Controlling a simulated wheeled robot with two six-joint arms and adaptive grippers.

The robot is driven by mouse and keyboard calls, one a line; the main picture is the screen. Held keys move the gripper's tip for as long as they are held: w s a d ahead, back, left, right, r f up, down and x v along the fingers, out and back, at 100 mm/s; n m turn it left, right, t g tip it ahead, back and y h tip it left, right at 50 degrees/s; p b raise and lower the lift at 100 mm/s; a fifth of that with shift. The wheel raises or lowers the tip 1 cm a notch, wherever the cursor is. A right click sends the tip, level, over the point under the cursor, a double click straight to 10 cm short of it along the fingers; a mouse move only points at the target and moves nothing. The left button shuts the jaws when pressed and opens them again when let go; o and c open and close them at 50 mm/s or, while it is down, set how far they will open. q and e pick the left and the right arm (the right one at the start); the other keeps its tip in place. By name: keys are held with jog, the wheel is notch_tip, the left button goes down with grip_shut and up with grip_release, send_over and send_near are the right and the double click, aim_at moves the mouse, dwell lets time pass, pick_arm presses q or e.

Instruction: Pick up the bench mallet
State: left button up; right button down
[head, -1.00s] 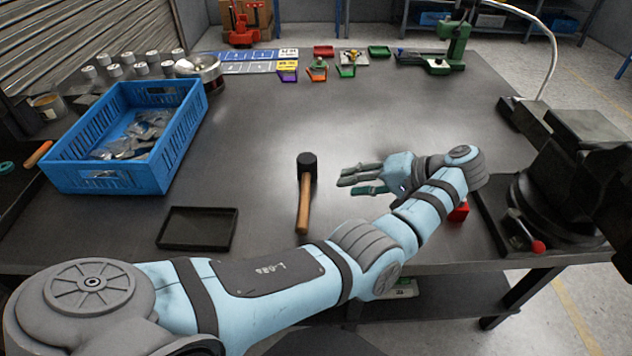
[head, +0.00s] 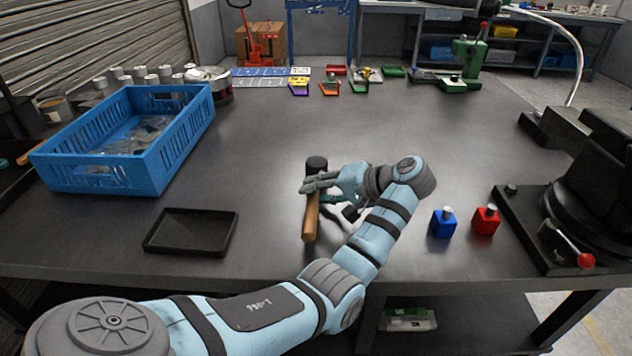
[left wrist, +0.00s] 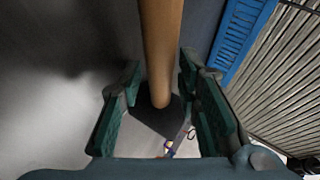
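The bench mallet lies on the dark workbench, with its black head (head: 316,164) pointing away and its wooden handle (head: 311,222) toward the near edge. My left gripper (head: 318,190) reaches in from the right, across the upper handle just below the head. In the left wrist view, the open left fingers (left wrist: 158,70) stand on either side of the wooden handle (left wrist: 161,35), with visible gaps to it. The mallet's black head (left wrist: 158,118) shows beyond the fingers. My right gripper is not in view.
A black tray (head: 150,243) lies left of the mallet. A blue crate (head: 105,178) with parts stands farther left. A blue bottle (head: 442,225) and a red bottle (head: 486,221) stand right of my arm. A dark vise (head: 590,190) is at the right. The bench centre is clear.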

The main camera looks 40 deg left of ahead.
pick_arm(q)
grip_shut()
jog(key=shift+r, duration=0.1)
notch_tip(320, 180, up, 11)
jog(key=p, duration=0.5)
notch_tip(320, 180, up, 17)
jog(key=p, duration=1.6)
send_over(319, 191)
jog(key=shift+a, duration=0.15)
